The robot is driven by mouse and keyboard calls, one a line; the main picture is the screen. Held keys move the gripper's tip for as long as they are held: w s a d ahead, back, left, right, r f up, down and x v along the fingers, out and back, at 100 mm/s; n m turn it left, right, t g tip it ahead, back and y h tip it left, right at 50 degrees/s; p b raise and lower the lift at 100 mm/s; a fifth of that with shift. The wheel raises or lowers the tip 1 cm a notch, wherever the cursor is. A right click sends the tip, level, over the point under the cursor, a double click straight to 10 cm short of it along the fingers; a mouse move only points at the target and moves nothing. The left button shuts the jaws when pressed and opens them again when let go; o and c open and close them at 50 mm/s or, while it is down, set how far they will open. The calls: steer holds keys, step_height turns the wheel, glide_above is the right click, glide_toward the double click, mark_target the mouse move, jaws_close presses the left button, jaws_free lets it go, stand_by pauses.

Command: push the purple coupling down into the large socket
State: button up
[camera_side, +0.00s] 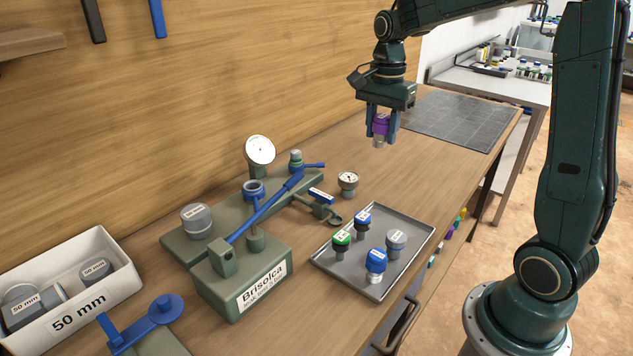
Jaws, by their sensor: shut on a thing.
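My gripper (382,124) is shut on the purple coupling (381,126) and holds it upright in the air over the bench, behind the tray and right of the manifold. The coupling's grey lower end points down and is clear of everything. The green-grey manifold (222,248) stands on the bench at the left. It carries an upright blue-collared fitting (253,187), a grey capped fitting (196,220) and a smaller fitting with a pale green top (296,157). I cannot tell for certain which of these is the large socket.
A grey tray (334,264) holds several green, blue and grey couplings. A long blue lever (262,212) slants across the manifold. A white dial gauge (260,150) rises behind it, and a small gauge (348,182) stands nearby. A white "50 mm" bin (112,290) sits left.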

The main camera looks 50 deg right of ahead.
steer(key=w+a+f, duration=0.4)
steer(key=w+a, duration=0.3)
steer(key=w, duration=0.5)
steer(key=w+a+f, duration=0.3)
steer(key=w+a, duration=0.5)
steer(key=w, duration=0.5)
steer(key=shift+w+a+f, duration=0.15)
steer(key=shift+w+f, duration=0.15)
steer(key=shift+f, duration=0.1)
steer(key=shift+f, duration=0.2)
steer(key=shift+f, duration=1.55)
steer(key=shift+f, duration=1.9)
stand_by(1.4)
